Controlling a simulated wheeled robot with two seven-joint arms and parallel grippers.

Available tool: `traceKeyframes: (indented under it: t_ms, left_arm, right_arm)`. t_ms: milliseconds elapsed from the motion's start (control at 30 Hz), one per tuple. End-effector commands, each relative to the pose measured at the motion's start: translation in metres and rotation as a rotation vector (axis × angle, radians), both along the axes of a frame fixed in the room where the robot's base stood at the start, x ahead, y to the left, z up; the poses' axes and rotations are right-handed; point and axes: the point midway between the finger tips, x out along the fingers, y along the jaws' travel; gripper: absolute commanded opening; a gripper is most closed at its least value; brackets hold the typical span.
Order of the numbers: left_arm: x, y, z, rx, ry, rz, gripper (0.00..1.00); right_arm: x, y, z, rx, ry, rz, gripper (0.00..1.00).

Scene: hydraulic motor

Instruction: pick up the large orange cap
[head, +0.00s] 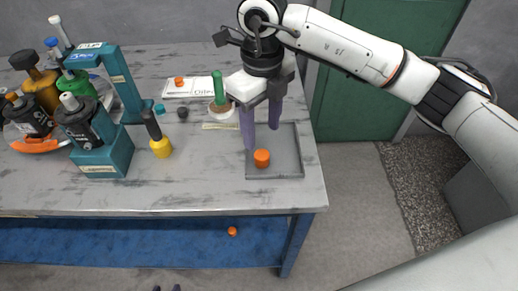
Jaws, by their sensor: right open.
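An orange cap (262,158) sits in the shallow grey tray (289,171) at the table's right end; it looks the largest of the loose orange caps. My right gripper (261,139) points down over the tray from above. Its two purple fingers are apart with nothing between them. The cap shows just in front of and below the fingertips, and I see no contact.
A smaller orange cap (179,81) lies on a white card at the back. Another (232,231) lies low on the blue surface under the table. Bottles and a teal stand (102,155) crowd the left. A green-handled tool (218,88) stands beside my right gripper. The table's front middle is clear.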

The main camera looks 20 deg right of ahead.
Motion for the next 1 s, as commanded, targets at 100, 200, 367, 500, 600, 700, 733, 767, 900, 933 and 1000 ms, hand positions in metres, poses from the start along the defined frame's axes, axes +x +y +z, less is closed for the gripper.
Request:
traceKeyframes:
  t_ms: [100, 200, 367, 500, 600, 700, 733, 767, 900, 933, 1000]
  left_arm:
    - [-0.007, 0.0, -0.003, 0.001, 0.014, 0.0, 0.31]
    - [-0.008, 0.0, -0.003, 0.0, 0.017, -0.001, 0.31]
    - [-0.008, 0.0, 0.004, 0.0, 0.015, -0.001, 0.31]
    - [-0.006, 0.0, 0.007, -0.001, 0.011, -0.001, 0.31]
    - [-0.002, 0.0, 0.009, 0.0, 0.005, -0.001, 0.31]
    - [0.001, 0.0, 0.011, 0.0, -0.002, -0.001, 0.31]
    - [0.002, 0.0, 0.011, 0.0, -0.003, 0.0, 0.31]
    - [0.002, 0.0, 0.011, 0.0, -0.004, 0.0, 0.31]
    - [0.002, 0.0, 0.011, 0.001, -0.003, -0.001, 0.31]
    - [0.002, 0.0, 0.011, 0.001, -0.003, -0.001, 0.31]
    - [0.002, 0.0, 0.011, 0.001, -0.003, -0.001, 0.31]
  right_arm:
    - [0.0, 0.0, -0.014, 0.0, 0.001, 0.001, 0.5]
    - [-0.001, 0.0, -0.02, 0.002, 0.001, 0.001, 0.5]
    - [-0.004, -0.002, -0.039, 0.002, 0.005, 0.0, 0.5]
    - [-0.004, -0.002, -0.06, 0.002, 0.002, 0.001, 0.5]
    - [-0.004, -0.002, -0.069, 0.003, 0.001, 0.001, 0.5]
    - [-0.003, -0.002, -0.071, 0.003, -0.002, 0.002, 0.5]
    - [-0.003, -0.002, -0.071, 0.003, -0.002, 0.002, 0.5]
    - [-0.003, -0.002, -0.071, 0.003, -0.002, 0.002, 0.5]
    - [-0.003, -0.002, -0.071, 0.003, -0.002, 0.002, 0.43]
    - [-0.003, -0.002, -0.071, 0.003, -0.002, 0.002, 0.38]
    - [-0.003, -0.002, -0.071, 0.003, -0.002, 0.002, 0.26]
